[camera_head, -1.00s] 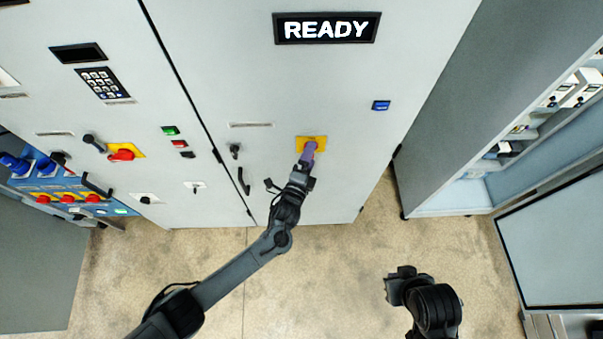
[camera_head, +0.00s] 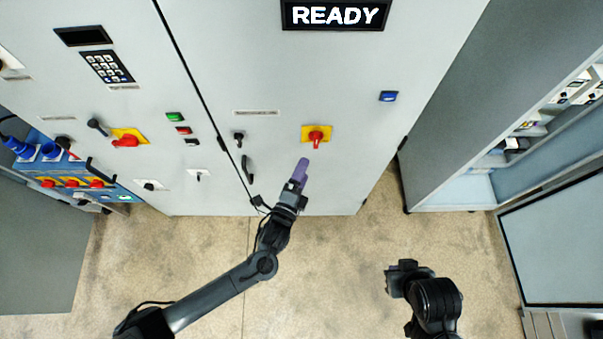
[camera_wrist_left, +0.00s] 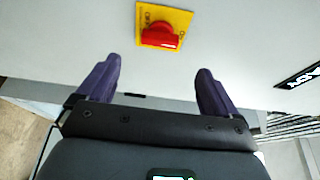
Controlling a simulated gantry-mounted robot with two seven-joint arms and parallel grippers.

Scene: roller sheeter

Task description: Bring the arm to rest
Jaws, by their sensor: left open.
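My left gripper (camera_head: 300,174) is open and empty, with purple fingers, in front of the grey cabinet door in the head view. The red rotary switch (camera_head: 316,136) on its yellow plate is just beyond the fingertips, apart from them. In the left wrist view, the two fingers (camera_wrist_left: 157,88) stand wide apart, with the red switch (camera_wrist_left: 159,38) ahead between them and nothing held. My right gripper (camera_head: 392,279) is at the lower right over the floor; its finger opening does not show clearly.
The cabinet carries a READY display (camera_head: 335,15), a blue button (camera_head: 388,96), a black door handle (camera_head: 247,168) and another red switch (camera_head: 127,139). An open grey cabinet (camera_head: 480,185) stands at the right. The floor (camera_head: 330,265) between my arms is clear.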

